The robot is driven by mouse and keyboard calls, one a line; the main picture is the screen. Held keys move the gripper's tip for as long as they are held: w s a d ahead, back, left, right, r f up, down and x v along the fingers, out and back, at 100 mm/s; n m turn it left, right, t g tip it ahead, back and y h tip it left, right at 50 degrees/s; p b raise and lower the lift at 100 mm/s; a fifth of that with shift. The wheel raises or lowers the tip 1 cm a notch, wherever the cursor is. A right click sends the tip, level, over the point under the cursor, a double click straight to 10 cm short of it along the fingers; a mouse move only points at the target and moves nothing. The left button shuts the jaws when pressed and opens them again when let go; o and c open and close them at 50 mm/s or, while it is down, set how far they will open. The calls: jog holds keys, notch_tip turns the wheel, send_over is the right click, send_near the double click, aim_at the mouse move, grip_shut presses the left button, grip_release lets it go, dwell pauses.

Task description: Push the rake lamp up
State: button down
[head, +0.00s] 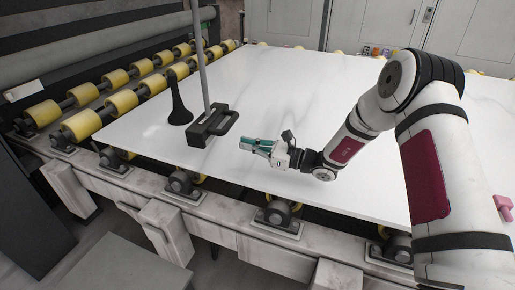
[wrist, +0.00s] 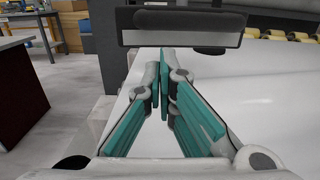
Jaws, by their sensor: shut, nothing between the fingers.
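A black block with a looped handle (head: 212,126), which I take to be the rake lamp, is at the left part of the white slab, at the foot of a thin grey pole (head: 202,65). The pole's top is cut off by the frame. My gripper (head: 246,144) is to the right of the block and a little nearer, with a gap between them. Its teal-padded fingers are shut and empty; in the wrist view the fingertips (wrist: 164,52) meet below a wide dark bar with a grey face (wrist: 180,38). I cannot tell for sure which part this bar is.
A black tapered piece (head: 178,98) stands left of the pole. The white slab (head: 290,85) lies on a conveyor with yellow rollers (head: 122,101). Slab to the right of my gripper is mostly clear. A desk (wrist: 25,42) shows far off in the wrist view.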

jog(key=shift+x, duration=2.3)
jog(key=shift+r, duration=0.2)
notch_tip(320, 180, up, 50)
jog(key=p, duration=1.3)
jog(key=shift+r, duration=0.2)
jog(key=v, duration=1.2)
jog(key=shift+f, duration=0.15)
